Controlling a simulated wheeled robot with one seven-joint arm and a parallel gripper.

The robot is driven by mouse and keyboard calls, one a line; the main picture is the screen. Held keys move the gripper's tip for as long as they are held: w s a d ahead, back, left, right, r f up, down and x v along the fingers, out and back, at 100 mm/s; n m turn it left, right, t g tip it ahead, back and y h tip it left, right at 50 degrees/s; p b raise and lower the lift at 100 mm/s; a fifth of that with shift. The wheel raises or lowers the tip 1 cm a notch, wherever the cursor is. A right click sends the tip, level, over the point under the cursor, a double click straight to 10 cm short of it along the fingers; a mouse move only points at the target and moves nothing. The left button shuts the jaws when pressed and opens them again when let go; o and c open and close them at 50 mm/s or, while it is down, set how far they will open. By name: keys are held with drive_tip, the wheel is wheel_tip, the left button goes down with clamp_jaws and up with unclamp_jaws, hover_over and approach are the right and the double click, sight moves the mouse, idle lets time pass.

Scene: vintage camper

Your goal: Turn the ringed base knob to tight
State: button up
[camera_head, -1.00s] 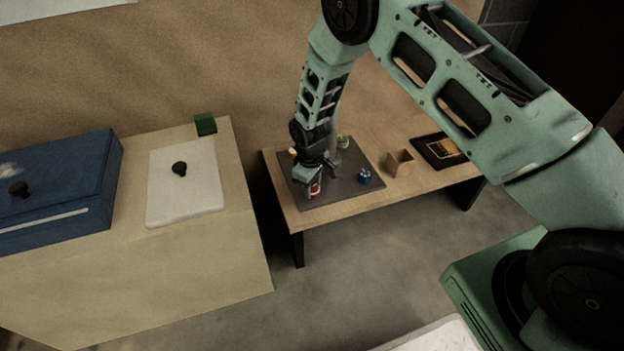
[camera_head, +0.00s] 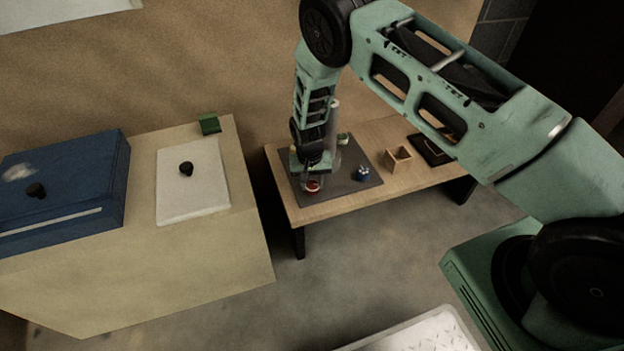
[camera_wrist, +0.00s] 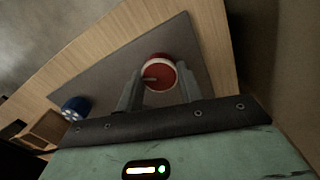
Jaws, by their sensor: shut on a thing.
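The ringed base knob is a round red knob (camera_wrist: 159,73) with a white ring around it and a small pale pointer on its top. It sits on a grey mat (camera_wrist: 108,70) on the low wooden table. In the wrist view my gripper (camera_wrist: 158,83) has one finger on each side of the knob and is shut on it. In the head view the red knob (camera_head: 313,187) shows just under my gripper (camera_head: 313,180), which points down from above. The pointer's marks, if any, are too small to read.
A blue knob (camera_head: 362,174) and a green one (camera_head: 343,139) stand on the same mat, with a grey post (camera_head: 334,125) behind. A small wooden open box (camera_head: 398,159) and a dark framed panel (camera_head: 437,149) lie to the right. A counter stands left.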

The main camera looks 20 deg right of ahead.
sight(310, 182)
drive_tip(key=m+p, duration=0.1)
drive_tip(key=m, duration=0.4)
drive_tip(key=shift+r+m, duration=0.1)
drive_tip(key=shift+m, duration=0.2)
drive_tip(key=shift+w+m+p, duration=0.1)
drive_tip(key=shift+m+p, duration=0.25)
drive_tip(key=shift+m, duration=1.95)
drive_tip(key=o, duration=1)
drive_tip(key=r+p, duration=0.1)
drive_tip(key=r, duration=0.4)
drive_tip(key=r+p, duration=0.1)
drive_tip(key=r, duration=0.5)
drive_tip(key=r+p, duration=0.2)
drive_tip(key=r, duration=0.4)
drive_tip(key=shift+w+a+r, duration=0.1)
drive_tip(key=shift+w+r, duration=0.05)
drive_tip(key=shift+w, duration=0.25)
